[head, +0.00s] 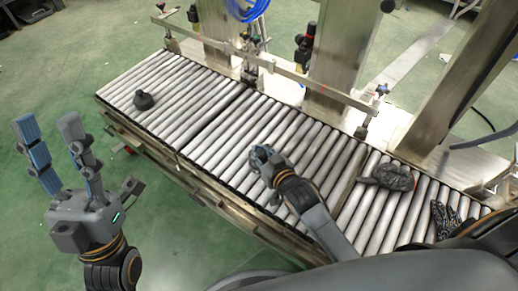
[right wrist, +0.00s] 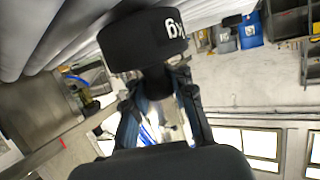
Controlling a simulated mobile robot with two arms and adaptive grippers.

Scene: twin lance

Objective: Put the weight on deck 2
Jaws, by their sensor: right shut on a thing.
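A black weight (right wrist: 145,40) with "kg" in white fills the top of the right wrist view. My right gripper (right wrist: 160,95) is shut on its narrower neck. In the head view this gripper (head: 260,156) is over the front part of the middle roller section (head: 215,143), and the held weight is hidden or cannot be made out. A black knobbed weight (head: 144,100) stands upright on the left roller section (head: 165,82). My left gripper (head: 50,124) is open and empty, off the conveyor's front left side. No deck numbers are readable.
A metal rail (head: 300,78) with posts runs along the back, with steel columns (head: 340,55) behind. The middle rollers are mostly clear. Green floor (head: 60,80) is open at the left.

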